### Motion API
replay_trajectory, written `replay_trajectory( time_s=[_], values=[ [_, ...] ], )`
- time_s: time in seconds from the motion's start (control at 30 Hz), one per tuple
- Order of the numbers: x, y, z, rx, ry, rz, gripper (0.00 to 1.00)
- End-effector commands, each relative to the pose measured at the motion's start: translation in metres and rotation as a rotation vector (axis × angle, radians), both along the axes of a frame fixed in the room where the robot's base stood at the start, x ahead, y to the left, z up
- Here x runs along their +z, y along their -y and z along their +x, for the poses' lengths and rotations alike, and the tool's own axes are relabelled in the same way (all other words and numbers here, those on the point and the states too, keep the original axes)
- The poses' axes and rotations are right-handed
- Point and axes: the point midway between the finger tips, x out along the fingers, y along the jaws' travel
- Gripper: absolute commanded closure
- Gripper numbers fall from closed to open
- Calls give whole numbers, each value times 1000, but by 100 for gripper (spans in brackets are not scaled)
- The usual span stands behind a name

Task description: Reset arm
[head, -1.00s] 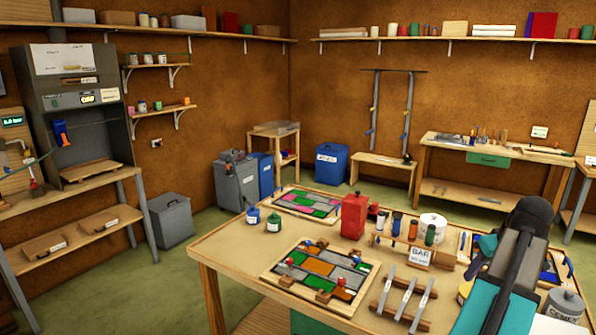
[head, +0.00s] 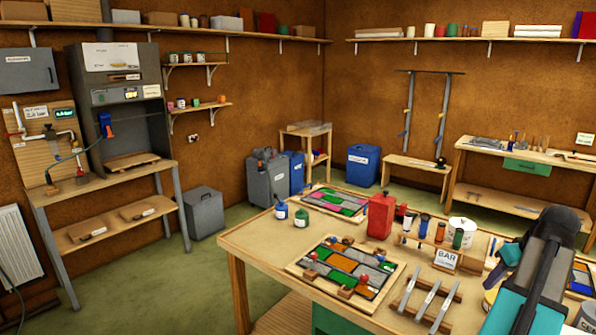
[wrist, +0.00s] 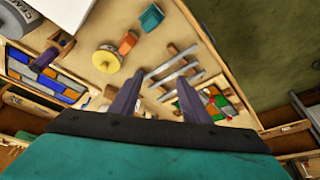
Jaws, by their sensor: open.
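My gripper (wrist: 158,98) shows in the wrist view with its two dark fingers spread apart and nothing between them. It hangs above the worktable, with metal bars on a wooden rack (wrist: 172,72) in view beyond the fingers. A leaded panel (head: 345,265) with green, orange and grey glass lies in a wooden frame on the table, left of the bar rack (head: 430,298).
A second panel (head: 335,202) lies at the back of the table. A grey fume cabinet (head: 118,100) stands at the left wall. The floor (head: 190,270) left of the table is clear.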

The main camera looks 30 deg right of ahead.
Motion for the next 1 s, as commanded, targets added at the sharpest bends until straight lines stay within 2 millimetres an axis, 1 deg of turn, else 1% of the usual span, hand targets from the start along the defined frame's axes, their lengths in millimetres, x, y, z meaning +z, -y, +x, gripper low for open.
replay_trajectory(
  time_s=[0.03,0.13,0.27,0.4,0.47,0.57,0.7,0.87,1.0],
  values=[
    [-6,-3,9,14,-1,6,57],
    [-16,-9,25,40,-4,18,57],
    [-37,-22,53,87,-11,43,57],
    [-70,-46,94,158,-25,84,57],
    [-86,-58,111,189,-33,103,57],
    [-112,-79,137,240,-47,134,57],
    [-150,-113,171,311,-73,179,57],
    [-193,-156,203,391,-108,226,57],
    [-231,-196,226,460,-143,264,57]
  ],
)
